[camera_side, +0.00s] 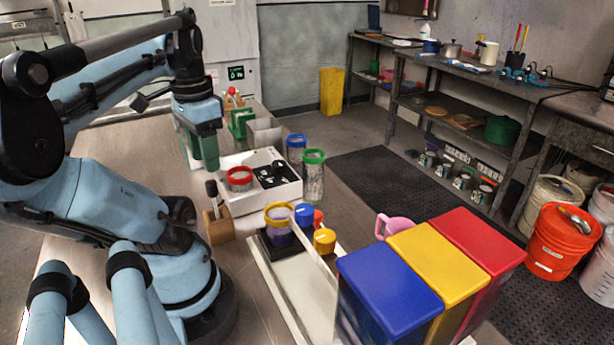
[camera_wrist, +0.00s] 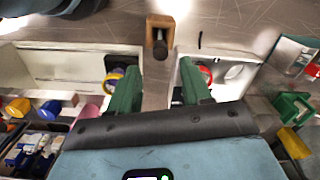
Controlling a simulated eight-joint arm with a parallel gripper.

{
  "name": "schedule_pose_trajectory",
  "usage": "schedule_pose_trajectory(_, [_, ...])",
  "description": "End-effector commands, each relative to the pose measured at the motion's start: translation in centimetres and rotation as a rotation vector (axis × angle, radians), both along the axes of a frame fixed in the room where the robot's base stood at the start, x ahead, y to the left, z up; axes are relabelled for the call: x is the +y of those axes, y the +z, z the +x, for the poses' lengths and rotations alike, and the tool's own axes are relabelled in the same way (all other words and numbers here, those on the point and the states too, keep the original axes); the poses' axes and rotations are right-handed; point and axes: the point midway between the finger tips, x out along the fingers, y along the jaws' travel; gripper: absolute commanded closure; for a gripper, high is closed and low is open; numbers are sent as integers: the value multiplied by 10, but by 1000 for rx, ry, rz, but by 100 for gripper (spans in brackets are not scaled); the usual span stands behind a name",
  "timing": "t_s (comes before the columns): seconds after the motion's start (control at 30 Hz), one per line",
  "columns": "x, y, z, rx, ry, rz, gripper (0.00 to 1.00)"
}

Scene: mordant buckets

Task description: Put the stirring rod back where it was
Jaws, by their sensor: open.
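A dark-tipped upright piece (camera_side: 211,190), possibly the stirring rod, stands in a wooden block (camera_side: 219,227) on the bench. The block (camera_wrist: 160,24) and dark piece (camera_wrist: 160,47) also show at the top of the wrist view. I cannot tell for certain that it is the rod. My gripper (camera_side: 203,150) points down above the bench, behind the block and beside the white tray. In the wrist view its green fingers (camera_wrist: 158,80) are spread with nothing between them. A yellow-rimmed jar (camera_side: 279,230) with purple contents stands on a dark base.
A red-rimmed jar (camera_side: 239,179) sits in the white tray (camera_side: 262,199). Green-topped (camera_side: 313,178) and blue-topped (camera_side: 296,150) jars stand beside it. A yellow cup (camera_side: 324,241), pink mug (camera_side: 394,225) and blue (camera_side: 390,280), yellow (camera_side: 437,262) and red (camera_side: 478,240) bins stand toward the front.

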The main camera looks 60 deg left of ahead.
Motion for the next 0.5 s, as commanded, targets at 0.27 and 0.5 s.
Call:
schedule_pose_trajectory(0.27, [-9, -11, 45, -68, -63, 86, 52])
schedule_pose_trajectory(0.5, [-53, -30, 124, -265, -151, 175, 52])
